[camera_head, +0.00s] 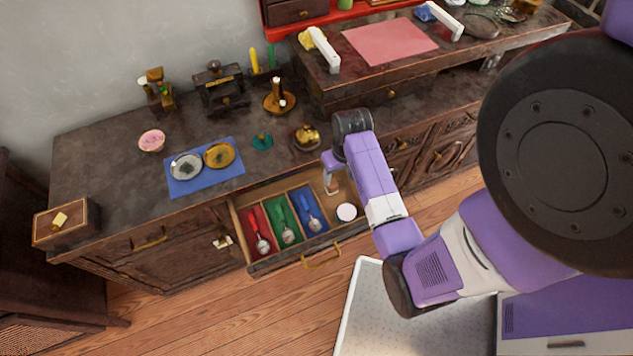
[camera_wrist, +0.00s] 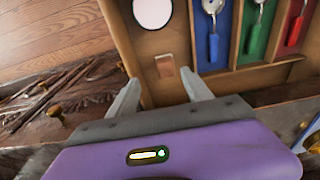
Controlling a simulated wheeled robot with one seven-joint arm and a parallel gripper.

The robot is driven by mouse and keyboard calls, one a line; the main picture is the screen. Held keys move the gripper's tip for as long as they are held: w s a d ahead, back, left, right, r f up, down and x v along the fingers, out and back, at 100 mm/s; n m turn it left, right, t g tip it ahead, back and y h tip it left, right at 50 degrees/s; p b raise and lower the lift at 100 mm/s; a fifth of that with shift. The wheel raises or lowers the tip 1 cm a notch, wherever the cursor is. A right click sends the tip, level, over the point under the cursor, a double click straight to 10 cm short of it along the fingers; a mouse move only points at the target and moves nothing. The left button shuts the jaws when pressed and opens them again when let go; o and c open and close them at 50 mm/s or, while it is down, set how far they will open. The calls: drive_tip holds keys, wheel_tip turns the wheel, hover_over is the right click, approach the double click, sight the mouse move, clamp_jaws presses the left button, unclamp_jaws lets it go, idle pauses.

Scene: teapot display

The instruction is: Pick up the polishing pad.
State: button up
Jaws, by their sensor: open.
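A round white pad (camera_head: 346,212), which looks like the polishing pad, lies flat in the plain right-hand compartment of the open drawer (camera_head: 262,268). It also shows in the wrist view (camera_wrist: 152,12), partly cut off by the top edge. My gripper (camera_wrist: 161,92) is open and empty. Its fingers point into that compartment, apart from the pad. A small tan block (camera_wrist: 165,66) lies between the fingertips and the pad in the wrist view. In the head view my gripper (camera_head: 331,188) is up and left of the pad, partly hidden by my arm.
The drawer's other compartments are lined red, green and blue, holding a red-handled (camera_head: 262,243), a green-handled (camera_head: 287,233) and a blue-handled spoon (camera_head: 313,222). Wooden dividers separate them. Above, the dark counter (camera_head: 110,200) carries a blue mat (camera_head: 208,188) with two dishes, and several ornaments.

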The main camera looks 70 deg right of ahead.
sight(332, 184)
drive_tip(key=shift+w+f, duration=0.25)
drive_tip(key=f, duration=0.2)
drive_tip(key=w+f, duration=0.1)
drive_tip(key=f, duration=0.4)
drive_tip(key=shift+w+d+f+b, duration=0.1)
drive_tip(key=shift+w+d+b, duration=0.1)
drive_tip(key=shift+b, duration=0.1)
drive_tip(key=shift+c, duration=0.5)
drive_tip(key=shift+s, duration=0.1)
clamp_jaws()
wheel_tip(332, 184, up, 20)
drive_tip(key=p, duration=0.2)
